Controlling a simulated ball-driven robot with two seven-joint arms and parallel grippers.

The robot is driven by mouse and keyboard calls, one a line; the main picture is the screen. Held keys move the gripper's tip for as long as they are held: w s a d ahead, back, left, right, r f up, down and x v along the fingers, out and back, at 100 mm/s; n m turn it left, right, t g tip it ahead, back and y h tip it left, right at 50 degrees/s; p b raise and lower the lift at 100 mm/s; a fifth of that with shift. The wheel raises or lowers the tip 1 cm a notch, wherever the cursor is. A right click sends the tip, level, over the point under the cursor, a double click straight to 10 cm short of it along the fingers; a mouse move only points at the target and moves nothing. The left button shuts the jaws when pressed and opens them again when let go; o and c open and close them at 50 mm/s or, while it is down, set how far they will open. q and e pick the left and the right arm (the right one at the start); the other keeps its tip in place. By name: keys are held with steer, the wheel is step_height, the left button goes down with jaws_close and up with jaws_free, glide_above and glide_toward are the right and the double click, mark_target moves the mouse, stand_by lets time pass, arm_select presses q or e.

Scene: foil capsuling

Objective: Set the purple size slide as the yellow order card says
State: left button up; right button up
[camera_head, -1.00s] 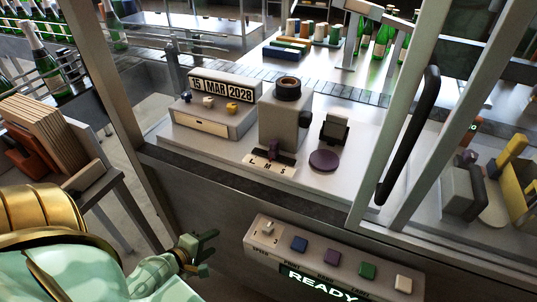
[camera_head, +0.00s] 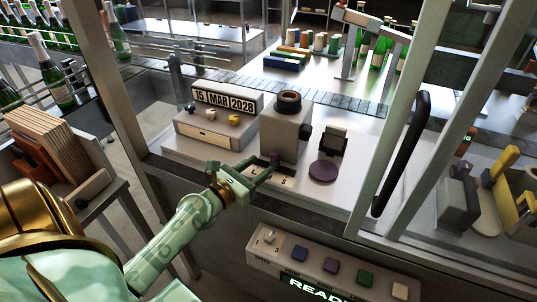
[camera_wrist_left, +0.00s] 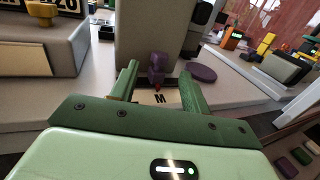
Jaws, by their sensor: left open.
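The purple size slide (camera_head: 275,158) stands on a pale lettered plate at the foot of the grey machine block. It also shows in the left wrist view (camera_wrist_left: 157,68), its red pointer just above the letter M (camera_wrist_left: 160,99). My left gripper (camera_head: 262,171) is open at the plate. In the left wrist view its green fingers (camera_wrist_left: 158,76) appear on either side of the slide, with gaps; I cannot tell how deep they reach. The gripper partly hides the plate and its other letters. I cannot make out a yellow order card. My right gripper is not in view.
The grey machine block (camera_head: 287,127) rises behind the slide, with a purple disc (camera_head: 323,171) to its right. A date box (camera_head: 222,101) reads 15 MAR 2028. Frame posts and a black handle (camera_head: 402,153) flank the opening. A button panel (camera_head: 330,265) is below.

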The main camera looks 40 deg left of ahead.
mark_target(271, 157)
arm_select(q)
steer(key=w, duration=0.5)
steer(key=shift+d, duration=0.25)
jaws_close()
steer(key=d, duration=0.2)
steer(key=w+d+p, duration=0.1)
steer(key=d, duration=0.2)
steer(key=shift+a, duration=0.15)
steer(key=shift+c, duration=2.2)
jaws_free()
steer(key=o, duration=0.4)
steer(key=shift+d, duration=0.2)
steer(key=shift+o, duration=0.2)
steer(key=shift+a, duration=0.1)
